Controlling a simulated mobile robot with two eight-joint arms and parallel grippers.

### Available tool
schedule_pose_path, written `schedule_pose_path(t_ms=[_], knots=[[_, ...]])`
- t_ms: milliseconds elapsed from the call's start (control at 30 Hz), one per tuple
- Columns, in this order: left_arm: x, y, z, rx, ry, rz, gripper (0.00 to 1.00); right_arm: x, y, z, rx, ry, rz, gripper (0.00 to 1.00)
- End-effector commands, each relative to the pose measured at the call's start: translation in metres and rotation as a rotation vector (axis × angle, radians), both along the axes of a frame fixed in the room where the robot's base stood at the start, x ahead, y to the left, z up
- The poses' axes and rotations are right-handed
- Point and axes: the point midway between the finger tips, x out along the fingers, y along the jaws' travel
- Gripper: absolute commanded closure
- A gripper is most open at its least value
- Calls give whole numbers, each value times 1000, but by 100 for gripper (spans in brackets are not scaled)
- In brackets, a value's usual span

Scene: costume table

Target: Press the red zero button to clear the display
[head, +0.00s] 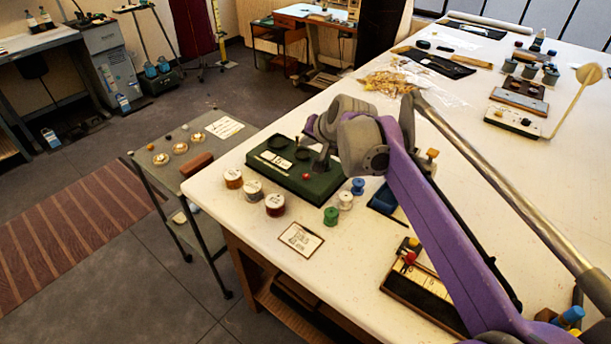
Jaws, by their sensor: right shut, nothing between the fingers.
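A dark green scale-like box (287,168) sits near the left corner of the white table. A small red button (306,176) is on its front face, toward the right. Dark round pans lie on its top, and a small white panel with dark marks, perhaps the display, is on its face; I cannot read it. My right gripper (318,168) reaches in from the right on a purple arm. Its fingers are shut and empty, pointing down over the box's right end, close to the red button. I cannot tell whether they touch it. My left gripper is out of view.
Several thread spools stand in front of the box, including a green one (330,216) and a blue one (358,186). Lidded jars (274,204) stand to its left front. A lettered card (301,240) lies nearer me. Beyond the table edge is a side cart (223,150).

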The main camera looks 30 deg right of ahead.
Motion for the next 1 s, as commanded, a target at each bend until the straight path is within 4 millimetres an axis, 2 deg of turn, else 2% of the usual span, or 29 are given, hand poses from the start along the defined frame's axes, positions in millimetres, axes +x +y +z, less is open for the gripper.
schedule_pose_path(t_ms=[467, 600, 733, 1000], knots=[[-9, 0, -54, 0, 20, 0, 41, 0, 0, -63, 1, 2, 1, 100], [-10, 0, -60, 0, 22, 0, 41, 0, 0, -77, 1, 1, 1, 100], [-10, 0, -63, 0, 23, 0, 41, 0, 0, -83, 0, 0, 0, 100], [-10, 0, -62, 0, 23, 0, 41, 0, 0, -83, 0, 0, 0, 100]])
